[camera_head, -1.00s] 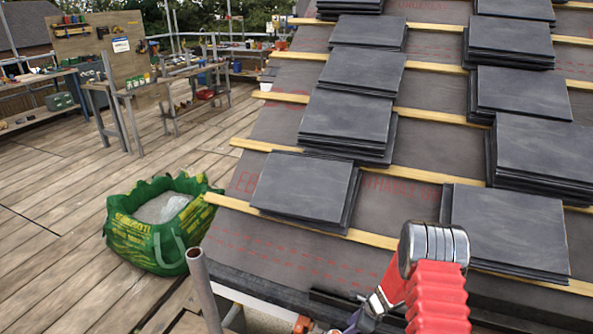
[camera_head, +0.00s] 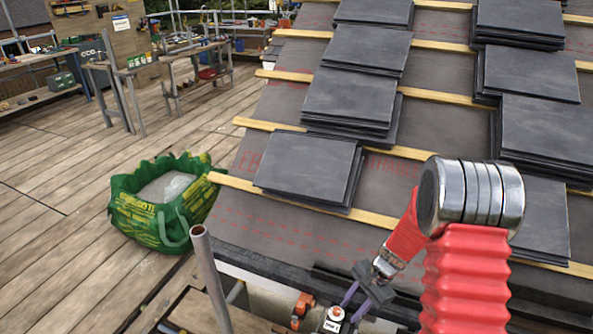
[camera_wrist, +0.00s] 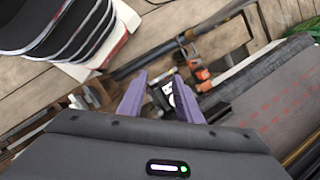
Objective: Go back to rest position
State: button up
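My gripper (camera_head: 352,302) is low in front of the roof's bottom edge, at the lower middle of the head view. Its purple fingers point down, and in the wrist view my gripper (camera_wrist: 160,98) has its two fingers spread apart. I see nothing held between them. My red arm folds up at the right of the head view and hides part of the lower right slate stack (camera_head: 545,215).
The sloping roof (camera_head: 290,215) carries wooden battens and several slate stacks (camera_head: 308,165). A green bag (camera_head: 160,205) stands on the deck. A scaffold pole (camera_head: 208,270) and orange clamps (camera_wrist: 202,74) are near my gripper. Benches (camera_head: 195,60) stand at the back; the left deck is clear.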

jog(key=s+r+n+t+h, duration=0.1)
jog(key=s+r+n, duration=0.3)
jog(key=r, duration=0.8)
jog(key=s+r+n+t+h, duration=0.1)
jog(key=s+r+n+t, duration=0.2)
jog(key=s+r, duration=0.6)
jog(key=s+r+n+t+h, duration=0.2)
jog(key=s+r+n, duration=0.2)
jog(key=r, duration=1.1)
jog(key=s, duration=0.3)
jog(key=shift+s+a+n, duration=0.15)
jog(key=shift+a+n, duration=0.25)
jog(key=shift+c, duration=0.3)
